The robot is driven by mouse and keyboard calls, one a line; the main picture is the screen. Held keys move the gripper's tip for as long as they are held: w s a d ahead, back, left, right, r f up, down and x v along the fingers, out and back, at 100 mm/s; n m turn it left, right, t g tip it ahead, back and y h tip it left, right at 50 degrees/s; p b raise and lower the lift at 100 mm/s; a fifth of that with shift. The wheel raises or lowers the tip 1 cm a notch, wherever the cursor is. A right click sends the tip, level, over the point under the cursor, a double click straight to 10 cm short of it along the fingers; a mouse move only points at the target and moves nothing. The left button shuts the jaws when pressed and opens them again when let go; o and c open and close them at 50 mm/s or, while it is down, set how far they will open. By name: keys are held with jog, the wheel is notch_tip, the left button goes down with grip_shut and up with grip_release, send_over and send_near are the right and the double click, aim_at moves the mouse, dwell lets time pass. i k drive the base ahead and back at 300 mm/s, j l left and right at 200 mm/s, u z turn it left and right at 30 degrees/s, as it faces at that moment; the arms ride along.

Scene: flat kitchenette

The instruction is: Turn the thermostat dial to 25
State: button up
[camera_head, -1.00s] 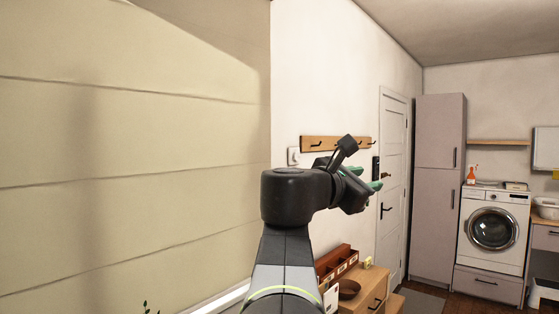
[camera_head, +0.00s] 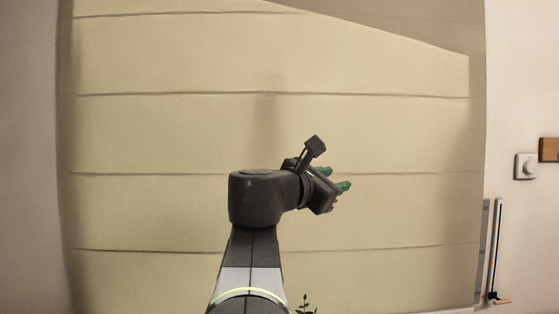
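The thermostat (camera_head: 526,166) is a small white square plate with a round white dial. It is on the pale wall at the right edge of the head view. The dial's numbers and setting are too small to read. My gripper (camera_head: 335,179) is near the middle of the view, in front of the large blind, its fingers pointing right. Its two green fingertips are apart with nothing seen between them. It is well to the left of the thermostat and not touching it.
A beige blind (camera_head: 160,135) fills most of the view. Plant leaves (camera_head: 305,306) show at the bottom.

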aim_at(530, 167)
jog(key=l+u, duration=0.25)
jog(key=l, duration=0.15)
jog(key=l+u, duration=0.2)
jog(key=l, duration=0.2)
jog(key=k+l+u, duration=0.25)
jog(key=l, duration=0.15)
jog(key=l+u, duration=0.2)
jog(key=l, duration=0.2)
jog(key=k+l+u, duration=0.1)
jog(key=l+u, duration=0.15)
jog(key=k+l+u, duration=0.2)
jog(key=l, duration=0.25)
jog(key=k+l, duration=0.25)
jog(key=l, duration=0.25)
jog(key=k+l, duration=0.25)
jog(key=l, duration=0.2)
jog(key=k+l+u, duration=0.1)
jog(key=k+l, duration=0.15)
jog(key=l, duration=0.25)
jog(key=k+l, duration=0.3)
jog(key=l, duration=0.15)
jog(key=k+l, duration=0.25)
jog(key=l, duration=0.25)
jog(key=u, duration=0.05)
